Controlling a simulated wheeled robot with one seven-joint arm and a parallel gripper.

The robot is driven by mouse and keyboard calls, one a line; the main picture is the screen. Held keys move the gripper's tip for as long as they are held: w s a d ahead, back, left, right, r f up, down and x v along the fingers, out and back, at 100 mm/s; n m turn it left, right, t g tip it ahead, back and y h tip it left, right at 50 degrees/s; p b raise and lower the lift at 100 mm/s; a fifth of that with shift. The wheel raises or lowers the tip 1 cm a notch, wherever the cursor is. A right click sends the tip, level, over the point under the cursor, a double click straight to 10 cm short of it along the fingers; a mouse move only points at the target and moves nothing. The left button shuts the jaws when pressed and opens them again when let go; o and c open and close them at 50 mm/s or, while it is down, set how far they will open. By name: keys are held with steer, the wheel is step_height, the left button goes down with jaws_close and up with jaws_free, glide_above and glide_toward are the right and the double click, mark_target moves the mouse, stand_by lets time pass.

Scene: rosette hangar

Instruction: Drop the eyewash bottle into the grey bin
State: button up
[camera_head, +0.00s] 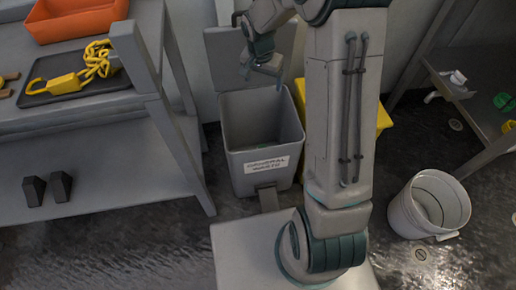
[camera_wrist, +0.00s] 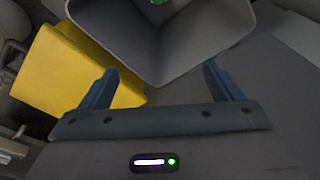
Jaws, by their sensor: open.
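The grey bin (camera_head: 250,174) stands open on the floor with its lid raised and a "general waste" label on its front. It also shows at the top of the wrist view (camera_wrist: 205,72). My gripper (camera_head: 262,78) is over the bin, open, with nothing between its fingers (camera_wrist: 160,72). A small green thing (camera_wrist: 157,2) lies inside the bin, partly cut off by the frame's top edge. It may be part of the eyewash bottle, but I cannot tell. I see no eyewash bottle for certain elsewhere.
A yellow bin (camera_head: 383,118) stands right of the grey one, partly behind my arm. A white bucket (camera_head: 405,217) is on the floor at right. A shelf at left holds an orange tray (camera_head: 75,27) and a yellow chain (camera_head: 98,60). A white item (camera_head: 457,78) lies on the right shelf.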

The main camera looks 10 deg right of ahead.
step_height(320, 180, up, 7)
steer(key=p, duration=0.1)
steer(key=shift+s+a+p, duration=0.3)
steer(key=shift+s, duration=0.1)
steer(key=s+r+n+p, duration=0.2)
steer(key=s+r+p, duration=0.6)
steer(key=r, duration=0.3)
steer(key=s+r+n+t+p, duration=0.1)
steer(key=s+r+n+p, duration=0.1)
steer(key=s+r+p, duration=0.6)
steer(key=s+d+r+n+y+p, duration=0.1)
steer(key=s+r+n+p, duration=0.1)
steer(key=s+r+p, duration=0.7)
step_height(320, 180, up, 7)
steer(key=shift+n+p, duration=0.4)
steer(key=shift+p, duration=0.1)
steer(key=shift+w+d, duration=0.1)
